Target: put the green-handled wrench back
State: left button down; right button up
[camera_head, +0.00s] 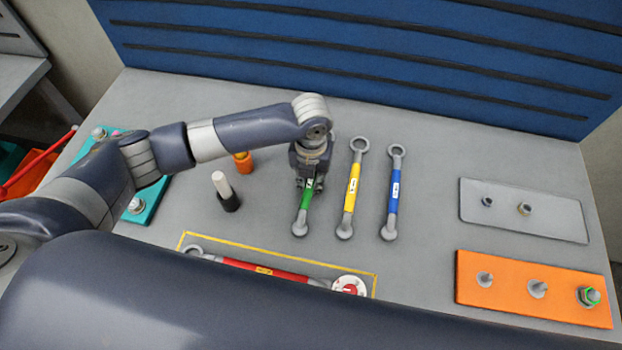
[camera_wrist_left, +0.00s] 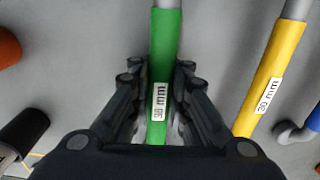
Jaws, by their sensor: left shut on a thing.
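The green-handled wrench (camera_head: 304,204) lies or hovers at the left of a row of wrenches, its lower ring end toward the front; its far end is hidden under my gripper. My left gripper (camera_head: 308,183) is shut on its green handle from above. In the left wrist view the green handle (camera_wrist_left: 165,50), with a "30 mm" label, runs between the fingers (camera_wrist_left: 157,100). I cannot tell whether the wrench touches the table. My right gripper is not in view.
A yellow-handled wrench (camera_head: 350,190) and a blue-handled wrench (camera_head: 394,190) lie just right. A black-and-white cylinder (camera_head: 226,195) and an orange one (camera_head: 243,163) stand left. A red-handled tool (camera_head: 265,268) lies in a yellow outline in front. An orange plate (camera_head: 510,290) and grey plate (camera_head: 550,215) are right.

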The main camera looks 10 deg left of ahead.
pick_arm(q)
jog(key=shift+f, duration=0.15)
jog(key=c, duration=1.5)
grip_release()
jog(key=shift+o, duration=0.3)
jog(key=shift+f, duration=0.1)
notch_tip(320, 180, up, 12)
jog(key=shift+r, duration=0.15)
jog(key=shift+s, duration=0.1)
